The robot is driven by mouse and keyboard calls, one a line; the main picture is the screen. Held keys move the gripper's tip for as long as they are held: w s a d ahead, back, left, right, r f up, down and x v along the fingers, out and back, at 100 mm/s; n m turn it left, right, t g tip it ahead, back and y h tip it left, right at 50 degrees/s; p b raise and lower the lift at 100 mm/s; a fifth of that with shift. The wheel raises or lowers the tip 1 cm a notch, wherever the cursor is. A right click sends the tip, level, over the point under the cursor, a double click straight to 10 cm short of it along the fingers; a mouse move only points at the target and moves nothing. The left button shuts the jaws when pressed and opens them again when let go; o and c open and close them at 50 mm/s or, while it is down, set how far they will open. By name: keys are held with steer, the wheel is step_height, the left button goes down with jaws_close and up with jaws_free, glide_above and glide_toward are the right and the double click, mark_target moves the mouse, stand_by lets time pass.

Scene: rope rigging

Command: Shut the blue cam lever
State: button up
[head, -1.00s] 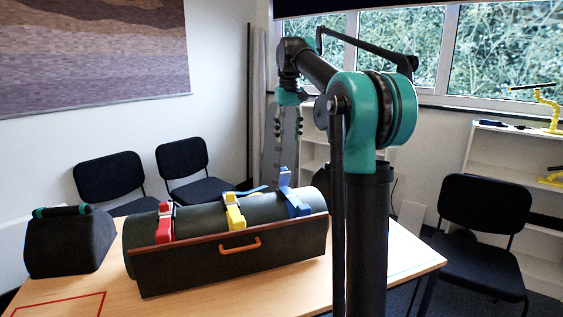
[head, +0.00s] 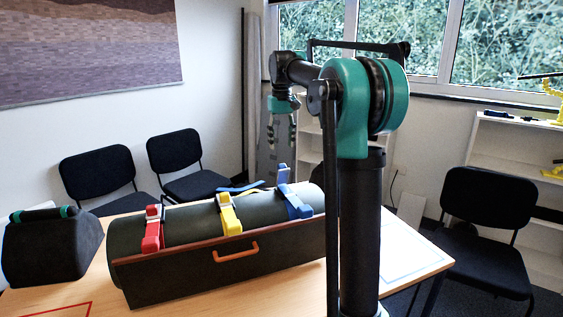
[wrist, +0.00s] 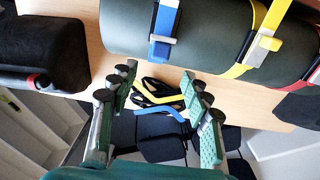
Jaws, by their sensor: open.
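The blue cam lever (head: 283,173) stands raised above the blue strap (head: 299,207) at the right end of the dark green roll. In the wrist view, the blue lever and buckle (wrist: 163,42) lie at the top middle, beyond my fingertips. My gripper (head: 282,138) points down, above and behind the roll's right end in the head view. In the wrist view, my gripper (wrist: 158,75) is open, with its fingers wide apart and nothing between them. It does not touch the lever.
The roll (head: 180,224) lies in a dark cradle with an orange handle (head: 236,252). Yellow (head: 229,213) and red (head: 152,229) straps cross it. Loose blue and yellow strap tails (wrist: 163,106) hang behind it. A black wedge (head: 52,249) stands left. Chairs stand behind the table.

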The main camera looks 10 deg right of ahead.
mark_target(282, 164)
step_height(282, 164, down, 8)
steer(key=shift+r, duration=0.1)
stand_by(0.4)
jaws_close()
